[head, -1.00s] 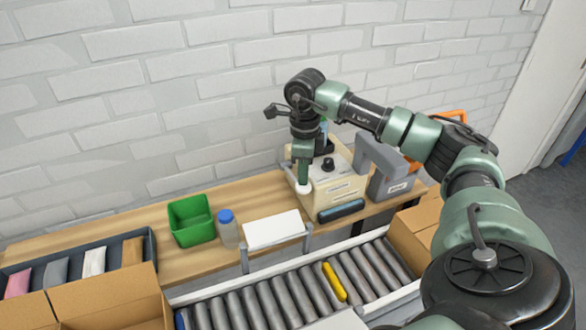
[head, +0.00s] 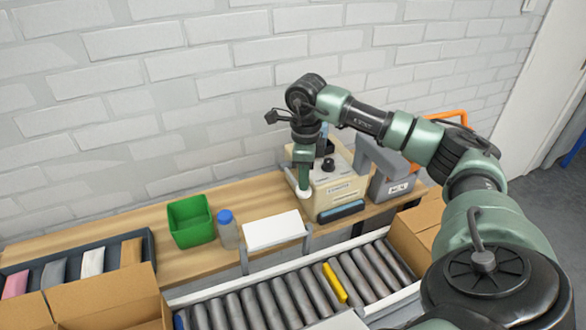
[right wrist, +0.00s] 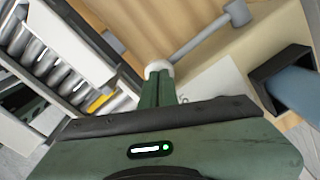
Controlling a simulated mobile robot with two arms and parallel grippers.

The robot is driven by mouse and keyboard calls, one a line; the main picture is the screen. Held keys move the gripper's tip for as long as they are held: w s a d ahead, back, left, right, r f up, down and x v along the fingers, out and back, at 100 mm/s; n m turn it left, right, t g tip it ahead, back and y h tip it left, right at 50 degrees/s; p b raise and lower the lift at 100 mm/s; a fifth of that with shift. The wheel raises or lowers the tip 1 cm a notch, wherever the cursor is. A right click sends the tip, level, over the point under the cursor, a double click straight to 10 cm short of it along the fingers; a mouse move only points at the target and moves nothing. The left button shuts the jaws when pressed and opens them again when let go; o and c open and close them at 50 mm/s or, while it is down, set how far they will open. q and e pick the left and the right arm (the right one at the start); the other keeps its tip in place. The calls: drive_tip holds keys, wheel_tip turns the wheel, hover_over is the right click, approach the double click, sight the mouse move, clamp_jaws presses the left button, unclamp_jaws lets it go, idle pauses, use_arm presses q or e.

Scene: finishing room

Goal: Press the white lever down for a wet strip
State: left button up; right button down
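The cream dispenser (head: 338,190) stands at the back of the wooden bench, with a black knob on top and a dark blue-grey bar along its front. The white lever's rounded end (head: 304,193) is at its left side, low down. My right gripper (head: 304,185) points down from above with its fingers together, the tips at the white end. In the right wrist view the white end (right wrist: 158,67) shows just beyond the fingertips (right wrist: 158,78), with a grey rod running up right from it. The fingertips partly hide the contact. My left gripper is out of view.
A white pad (head: 272,231), a blue-capped bottle (head: 228,230) and a green bin (head: 191,221) stand left of the dispenser. A grey device (head: 382,168) is on its right. A roller conveyor (head: 285,300) with a yellow piece (head: 334,283) runs in front, between cardboard boxes.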

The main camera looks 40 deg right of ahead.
drive_tip(key=shift+f, duration=0.2)
drive_tip(key=shift+s+f+b, duration=0.15)
drive_tip(key=shift+f+b, duration=0.15)
drive_tip(key=shift+f, duration=0.1)
